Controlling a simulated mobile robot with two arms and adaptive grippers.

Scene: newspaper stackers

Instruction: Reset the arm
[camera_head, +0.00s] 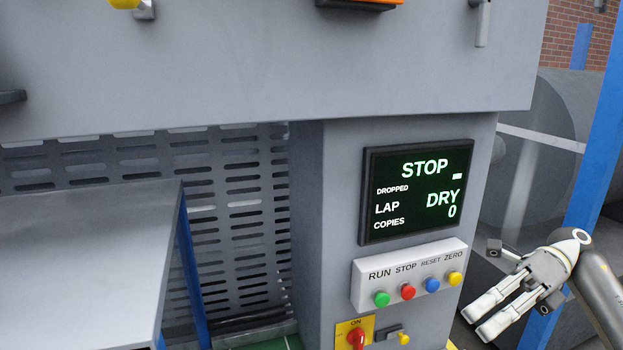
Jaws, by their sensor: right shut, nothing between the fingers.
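My right gripper (474,327) is at the lower right, on the end of my dark arm. It points down and to the left, in front of the machine's right side. It is shut and empty, apart from the machine as far as the picture shows. The left gripper is not in view.
The grey machine carries a display (416,191) reading STOP, DRY and 0. Below is a button box (410,274) with green, red, blue and yellow buttons. A red switch (356,338) sits lower. A grey table (85,260) stands left; a blue post (597,150) stands right.

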